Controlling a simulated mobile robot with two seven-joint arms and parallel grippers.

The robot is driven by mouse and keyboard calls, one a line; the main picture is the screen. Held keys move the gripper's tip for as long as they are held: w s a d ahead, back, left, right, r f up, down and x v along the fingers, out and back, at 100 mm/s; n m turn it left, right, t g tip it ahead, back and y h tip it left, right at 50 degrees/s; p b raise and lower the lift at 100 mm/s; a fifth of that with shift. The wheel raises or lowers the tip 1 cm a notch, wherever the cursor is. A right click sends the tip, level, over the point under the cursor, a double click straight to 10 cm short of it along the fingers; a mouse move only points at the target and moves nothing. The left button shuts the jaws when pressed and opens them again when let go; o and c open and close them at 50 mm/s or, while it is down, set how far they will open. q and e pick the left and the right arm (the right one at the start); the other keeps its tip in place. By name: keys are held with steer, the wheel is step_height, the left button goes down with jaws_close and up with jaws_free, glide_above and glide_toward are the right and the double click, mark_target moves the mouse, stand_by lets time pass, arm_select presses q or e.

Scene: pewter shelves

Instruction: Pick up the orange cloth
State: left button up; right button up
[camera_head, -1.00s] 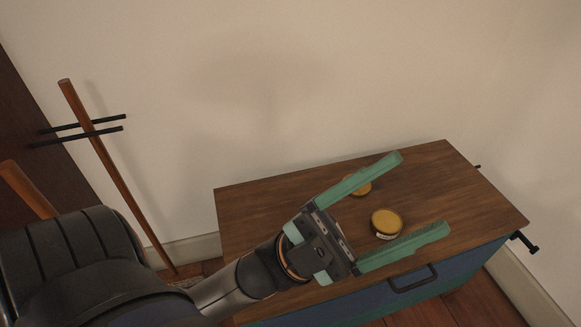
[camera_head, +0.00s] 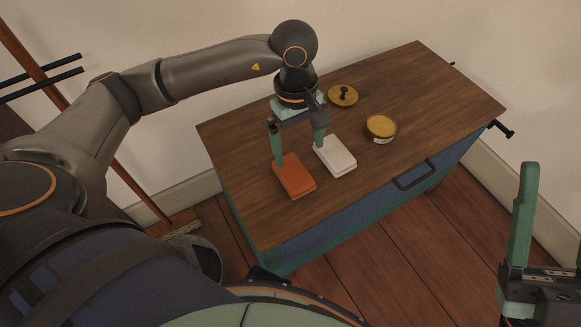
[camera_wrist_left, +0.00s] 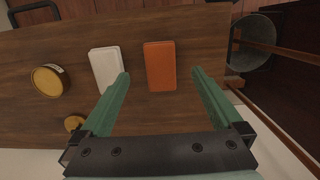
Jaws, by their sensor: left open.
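The orange cloth (camera_head: 295,178), a flat folded rectangle, lies near the left end of the wooden cabinet top. My left gripper (camera_head: 299,153) points down above it, open and empty. In the head view one fingertip overlaps the cloth's far edge and the other overlaps the white folded cloth. In the left wrist view the orange cloth (camera_wrist_left: 160,65) appears between the two green fingers (camera_wrist_left: 161,76), slightly beyond their tips. I cannot tell the height gap. My right gripper (camera_head: 525,220) shows partly at the right edge, away from the cloth; its opening is unclear.
The white folded cloth (camera_head: 335,157) lies close beside the orange one, with a small gap. A yellow-lidded jar (camera_head: 380,128) and a round wooden lid with a dark knob (camera_head: 343,96) stand farther right and back. The cabinet top's (camera_head: 440,100) right end is clear.

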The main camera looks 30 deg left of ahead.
arm_select(q)
steer(key=w+a+y, duration=0.1)
steer(key=w+a, duration=0.1)
steer(key=a, duration=0.1)
steer(key=b, duration=0.2)
glide_above(293, 169)
steer(key=shift+t, duration=0.3)
steer(key=f, duration=0.5)
steer(key=shift+s+a+f, duration=0.1)
steer(key=shift+s+f, duration=0.15)
steer(key=shift+f, duration=0.1)
steer(key=shift+w+f+b, duration=0.2)
steer(key=shift+f+b, duration=1.1)
steer(key=shift+f, duration=1.8)
arm_select(e)
steer(key=f, duration=0.5)
steer(key=shift+w+a, duration=0.1)
steer(key=shift+a, duration=0.3)
arm_select(q)
steer(key=shift+r, duration=0.1)
steer(key=c, duration=1.1)
arm_select(e)
steer(key=shift+m, duration=0.3)
arm_select(q)
steer(key=shift+r, duration=0.1)
arm_select(e)
steer(key=shift+r, duration=0.1)
